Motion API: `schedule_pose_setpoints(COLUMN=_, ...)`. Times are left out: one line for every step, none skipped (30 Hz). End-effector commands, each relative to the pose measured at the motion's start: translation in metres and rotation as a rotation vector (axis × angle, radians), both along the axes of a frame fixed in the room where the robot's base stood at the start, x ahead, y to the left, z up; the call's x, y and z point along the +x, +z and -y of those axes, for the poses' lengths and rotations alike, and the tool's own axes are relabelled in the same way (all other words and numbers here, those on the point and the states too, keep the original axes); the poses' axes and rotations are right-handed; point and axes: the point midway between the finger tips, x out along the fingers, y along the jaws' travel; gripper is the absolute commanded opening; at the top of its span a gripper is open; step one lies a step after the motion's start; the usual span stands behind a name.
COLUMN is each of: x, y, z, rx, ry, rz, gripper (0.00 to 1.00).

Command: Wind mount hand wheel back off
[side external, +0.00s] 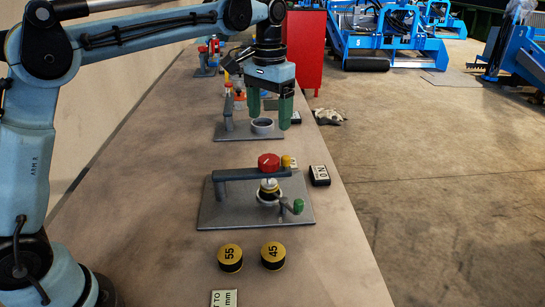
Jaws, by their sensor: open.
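A red hand wheel (268,162) sits on top of a dark grey bridge arm of the near mount (212,212), a flat grey plate with a post at its left. Below the wheel is a small round assembly with a pale ring (267,198). A short lever with a green knob (298,206) sticks out at its right. My gripper (270,119) has green fingers, spread apart and pointing down. It is behind the near mount, over a second grey plate, with its fingers around or just behind a grey ring (262,126). Whether they touch it is unclear.
Two black discs with gold tops, marked 55 (230,257) and 45 (273,255), stand in front. A small black-and-white label block (319,175) and a yellow knob (288,161) are near the mount. A red cabinet (306,48) stands behind.

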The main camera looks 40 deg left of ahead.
Motion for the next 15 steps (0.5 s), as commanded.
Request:
schedule_pose_setpoints(x=0.0, y=0.0037, z=0.0, rx=0.0, ry=0.0, rz=0.0, gripper=0.8)
schedule_pose_setpoints(x=0.0, y=0.0053, z=0.0, rx=0.0, ry=0.0, rz=0.0, gripper=0.8)
schedule_pose_setpoints(x=-0.0001, y=0.007, z=0.0, rx=0.0, ry=0.0, rz=0.0, gripper=0.8)
schedule_pose_setpoints(x=-0.0001, y=0.008, z=0.0, rx=0.0, ry=0.0, rz=0.0, gripper=0.8)
schedule_pose_setpoints(x=-0.0001, y=0.0086, z=0.0, rx=0.0, ry=0.0, rz=0.0, gripper=0.8)
schedule_pose_setpoints(x=-0.0002, y=0.0092, z=0.0, rx=0.0, ry=0.0, rz=0.0, gripper=0.8)
schedule_pose_setpoints(x=-0.0002, y=0.0094, z=0.0, rx=0.0, ry=0.0, rz=0.0, gripper=0.8)
schedule_pose_setpoints(x=-0.0001, y=0.0094, z=0.0, rx=0.0, ry=0.0, rz=0.0, gripper=0.8)
schedule_pose_setpoints(x=-0.0001, y=0.0094, z=0.0, rx=0.0, ry=0.0, rz=0.0, gripper=0.8)
schedule_pose_setpoints(x=-0.0001, y=0.0094, z=0.0, rx=0.0, ry=0.0, rz=0.0, gripper=0.8)
schedule_pose_setpoints(x=-0.0001, y=0.0093, z=0.0, rx=0.0, ry=0.0, rz=0.0, gripper=0.8)
schedule_pose_setpoints(x=-0.0001, y=0.0093, z=0.0, rx=0.0, ry=0.0, rz=0.0, gripper=0.8)
schedule_pose_setpoints(x=-0.0001, y=0.0092, z=0.0, rx=0.0, ry=0.0, rz=0.0, gripper=0.8)
schedule_pose_setpoints(x=-0.0001, y=0.0092, z=0.0, rx=0.0, ry=0.0, rz=0.0, gripper=0.8)
schedule_pose_setpoints(x=-0.0001, y=0.0092, z=0.0, rx=0.0, ry=-0.006, rz=0.0, gripper=0.8)
